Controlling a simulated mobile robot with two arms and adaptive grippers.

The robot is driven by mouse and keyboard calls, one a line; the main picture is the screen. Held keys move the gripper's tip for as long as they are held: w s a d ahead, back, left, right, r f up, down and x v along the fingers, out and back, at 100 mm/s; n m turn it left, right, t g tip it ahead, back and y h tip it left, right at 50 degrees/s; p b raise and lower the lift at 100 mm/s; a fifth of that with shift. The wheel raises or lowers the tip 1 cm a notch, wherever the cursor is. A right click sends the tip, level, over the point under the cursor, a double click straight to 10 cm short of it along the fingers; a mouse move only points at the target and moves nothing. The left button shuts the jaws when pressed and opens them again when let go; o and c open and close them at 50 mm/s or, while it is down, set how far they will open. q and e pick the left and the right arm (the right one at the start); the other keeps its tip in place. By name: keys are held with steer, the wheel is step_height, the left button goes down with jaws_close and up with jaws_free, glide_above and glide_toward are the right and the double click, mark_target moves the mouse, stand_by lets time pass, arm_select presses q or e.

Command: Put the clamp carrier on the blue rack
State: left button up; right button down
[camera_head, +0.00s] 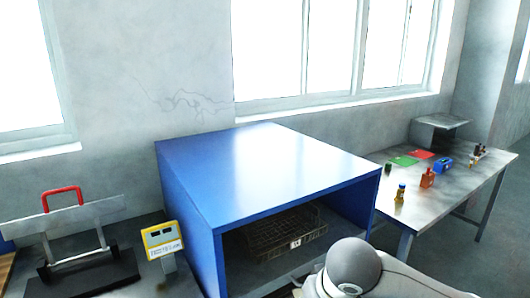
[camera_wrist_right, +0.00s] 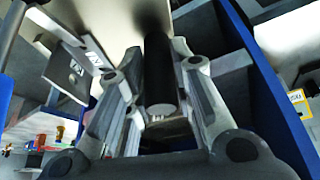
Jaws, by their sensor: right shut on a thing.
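The blue rack (camera_head: 270,175) stands in the middle of the head view, with a flat top and an open front. A dark mesh basket (camera_head: 275,236) with a small white label sits inside its opening. My right gripper (camera_wrist_right: 157,52) shows in the right wrist view, shut on a black cylindrical bar (camera_wrist_right: 158,90), which looks like a handle of the clamp carrier. The rest of the held thing is hard to make out. Blue panels (camera_wrist_right: 270,85) show beside the fingers. In the head view my right arm hides its gripper. My left gripper is out of view.
A grey stand with a red handle (camera_head: 62,190) and a yellow display box (camera_head: 162,240) are left of the rack. A metal table (camera_head: 450,185) with several small coloured objects is at the right. The rack's top is clear.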

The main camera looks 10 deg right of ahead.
steer(key=shift+a+r+p, duration=0.2)
steer(key=shift+r+p, duration=0.15)
steer(key=shift+r, duration=0.35)
steer(key=shift+a+r+p, duration=0.15)
steer(key=shift+r+p, duration=0.65)
steer(key=shift+r, duration=0.05)
steer(key=r+p, duration=0.4)
steer(key=shift+d+r, duration=0.15)
steer(key=shift+d, duration=0.05)
steer(key=shift+a+f, duration=0.1)
steer(key=shift+f, duration=0.15)
